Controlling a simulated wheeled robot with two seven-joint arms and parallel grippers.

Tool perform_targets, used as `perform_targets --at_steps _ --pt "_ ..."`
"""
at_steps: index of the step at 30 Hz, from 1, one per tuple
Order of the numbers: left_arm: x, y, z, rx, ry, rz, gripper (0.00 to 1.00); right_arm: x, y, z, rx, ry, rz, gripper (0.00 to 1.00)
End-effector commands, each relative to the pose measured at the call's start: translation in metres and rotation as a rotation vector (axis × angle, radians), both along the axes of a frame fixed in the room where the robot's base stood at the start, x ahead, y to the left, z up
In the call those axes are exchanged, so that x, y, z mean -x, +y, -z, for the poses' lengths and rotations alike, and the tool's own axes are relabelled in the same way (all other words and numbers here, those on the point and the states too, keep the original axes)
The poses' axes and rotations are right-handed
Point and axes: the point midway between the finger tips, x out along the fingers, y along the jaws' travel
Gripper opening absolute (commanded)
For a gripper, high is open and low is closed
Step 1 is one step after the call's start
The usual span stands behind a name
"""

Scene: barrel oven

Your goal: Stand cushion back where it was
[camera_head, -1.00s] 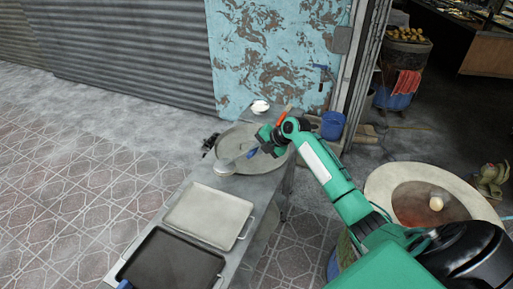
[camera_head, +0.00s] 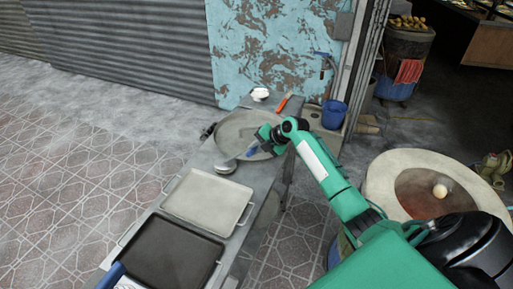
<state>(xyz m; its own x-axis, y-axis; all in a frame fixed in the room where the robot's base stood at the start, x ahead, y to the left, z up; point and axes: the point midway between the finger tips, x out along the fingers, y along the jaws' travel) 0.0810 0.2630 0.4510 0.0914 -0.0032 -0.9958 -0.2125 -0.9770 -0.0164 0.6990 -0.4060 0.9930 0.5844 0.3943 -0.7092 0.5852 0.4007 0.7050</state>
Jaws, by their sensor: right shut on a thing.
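My right gripper (camera_head: 262,143) is shut on the handle, above the right part of that tray. The pad hangs down to the left of the gripper, low over the table; I cannot tell whether it touches. The jaws partly hide the handle. My left gripper is not in view.
A pale rectangular tray (camera_head: 207,197) and a black tray (camera_head: 166,262) lie nearer on the table. A white bowl (camera_head: 260,94) and an orange-handled tool (camera_head: 284,103) are behind. The round oven (camera_head: 400,165) stands right, beside my arm.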

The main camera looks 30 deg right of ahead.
Motion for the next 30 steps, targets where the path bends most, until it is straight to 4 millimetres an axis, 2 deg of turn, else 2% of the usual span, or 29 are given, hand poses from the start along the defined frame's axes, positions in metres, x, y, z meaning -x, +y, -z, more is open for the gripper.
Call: perform_targets --at_steps 19,20,23,29,30 --pt "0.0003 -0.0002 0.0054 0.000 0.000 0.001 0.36 -0.0003 -0.0001 0.0033 0.001 -0.002 0.000 0.00" --pt "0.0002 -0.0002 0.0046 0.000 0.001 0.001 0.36 -0.0003 0.0000 0.0025 0.001 -0.002 0.000 0.20" --pt "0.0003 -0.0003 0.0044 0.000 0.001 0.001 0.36 -0.0003 -0.0001 0.0026 0.001 -0.002 0.000 0.39" --pt "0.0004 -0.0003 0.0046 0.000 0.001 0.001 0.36 -0.0002 0.0000 0.0030 0.000 0.000 0.000 0.39" --pt "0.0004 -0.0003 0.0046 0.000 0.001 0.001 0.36 0.0002 0.0000 0.0037 0.001 0.001 0.000 0.45"
